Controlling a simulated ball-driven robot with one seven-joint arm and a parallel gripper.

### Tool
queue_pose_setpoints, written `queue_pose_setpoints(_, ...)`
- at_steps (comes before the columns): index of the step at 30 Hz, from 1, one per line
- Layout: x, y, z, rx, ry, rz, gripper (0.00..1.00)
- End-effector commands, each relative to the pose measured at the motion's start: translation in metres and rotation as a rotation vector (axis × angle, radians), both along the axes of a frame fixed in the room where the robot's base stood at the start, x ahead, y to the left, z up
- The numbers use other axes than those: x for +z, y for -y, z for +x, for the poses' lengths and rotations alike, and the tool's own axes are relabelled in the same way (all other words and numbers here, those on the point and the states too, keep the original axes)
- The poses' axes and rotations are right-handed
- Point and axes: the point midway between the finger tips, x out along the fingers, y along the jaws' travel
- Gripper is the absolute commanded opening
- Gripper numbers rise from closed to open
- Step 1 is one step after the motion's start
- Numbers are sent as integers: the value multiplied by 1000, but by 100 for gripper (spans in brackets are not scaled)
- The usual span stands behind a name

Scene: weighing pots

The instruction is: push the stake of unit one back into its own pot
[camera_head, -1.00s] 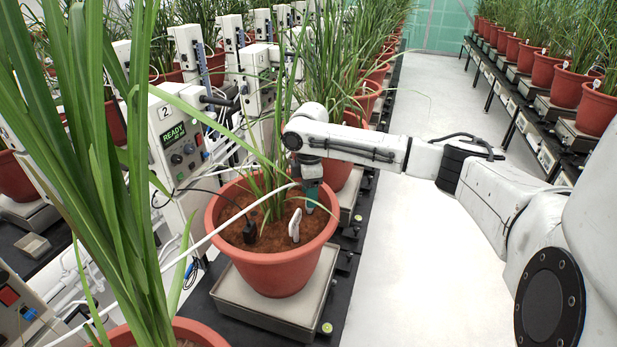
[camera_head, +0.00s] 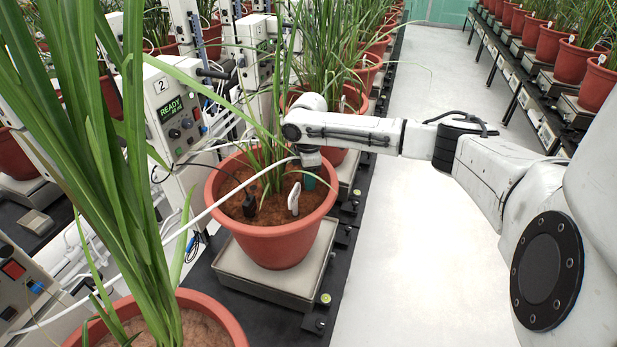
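The pot in the middle (camera_head: 272,243), terracotta with brown soil and a grassy plant, stands beside the control box marked 2. A white stake (camera_head: 294,199) stands upright in its soil. My gripper (camera_head: 309,184) points down over the right side of this pot, behind and right of the white stake and apart from it in the picture. Its fingers are small and partly hidden by leaves, so I cannot tell whether it is open or holds anything. A nearer pot (camera_head: 237,332) is cut off at the lower left. I see no label marked 1 and no stake in the nearer pot.
A white tube (camera_head: 205,213) crosses the middle pot diagonally. A black probe (camera_head: 249,204) sits in its soil. The pot stands on a grey scale (camera_head: 285,280). The control box (camera_head: 168,115) reads READY. The aisle (camera_head: 420,200) at right is clear floor.

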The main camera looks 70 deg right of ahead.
Motion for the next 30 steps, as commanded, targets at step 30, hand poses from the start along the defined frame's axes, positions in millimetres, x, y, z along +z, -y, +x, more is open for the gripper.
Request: queue_pose_setpoints(30,14,0,0,-1,0,0,0)
